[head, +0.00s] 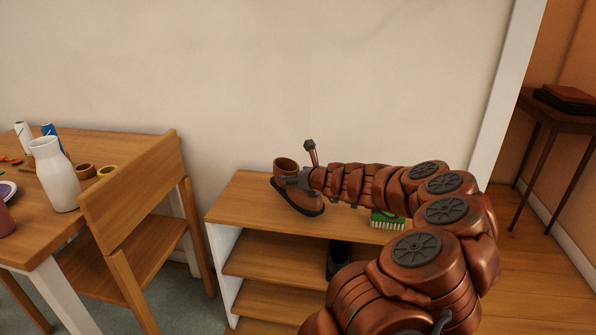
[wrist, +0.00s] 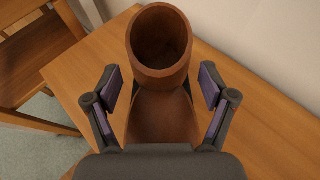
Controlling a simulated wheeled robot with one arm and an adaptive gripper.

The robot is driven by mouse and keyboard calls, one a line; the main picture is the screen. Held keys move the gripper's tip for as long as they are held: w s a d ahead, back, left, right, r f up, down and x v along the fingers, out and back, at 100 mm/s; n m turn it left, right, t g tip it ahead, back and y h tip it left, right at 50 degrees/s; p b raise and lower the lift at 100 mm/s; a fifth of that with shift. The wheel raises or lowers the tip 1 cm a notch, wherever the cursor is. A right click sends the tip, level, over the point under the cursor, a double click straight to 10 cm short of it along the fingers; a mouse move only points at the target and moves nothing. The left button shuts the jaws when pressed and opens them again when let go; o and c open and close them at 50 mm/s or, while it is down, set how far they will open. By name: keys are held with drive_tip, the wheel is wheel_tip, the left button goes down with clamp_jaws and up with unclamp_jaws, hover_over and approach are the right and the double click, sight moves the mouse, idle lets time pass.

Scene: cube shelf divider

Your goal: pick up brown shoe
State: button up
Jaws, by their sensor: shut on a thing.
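The brown shoe (head: 303,200), an ankle boot with a dark sole, is at the left part of the wooden shelf's top (head: 245,203). In the head view its open collar is at the upper left and its toe points to the lower right. I cannot tell whether the sole touches the board. My gripper (wrist: 161,88) is shut on the shoe, one finger on each side of it below the collar. The shoe (wrist: 160,45) fills the middle of the wrist view, its toe hidden behind the gripper body.
A green brush-like item (head: 387,221) lies on the shelf top, partly behind my arm. A dark shoe (head: 338,257) stands on a lower tier. A wooden chair (head: 135,195) and a table with a white vase (head: 55,175) are at left. The wall is close behind the shelf.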

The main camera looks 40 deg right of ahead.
drive_tip(key=s+a+r+b, duration=0.1)
drive_tip(key=s+a+b, duration=0.2)
drive_tip(key=a, duration=0.6)
drive_tip(key=s, duration=0.2)
drive_tip(key=shift+s+a, duration=0.2)
drive_tip(key=shift+s, duration=0.15)
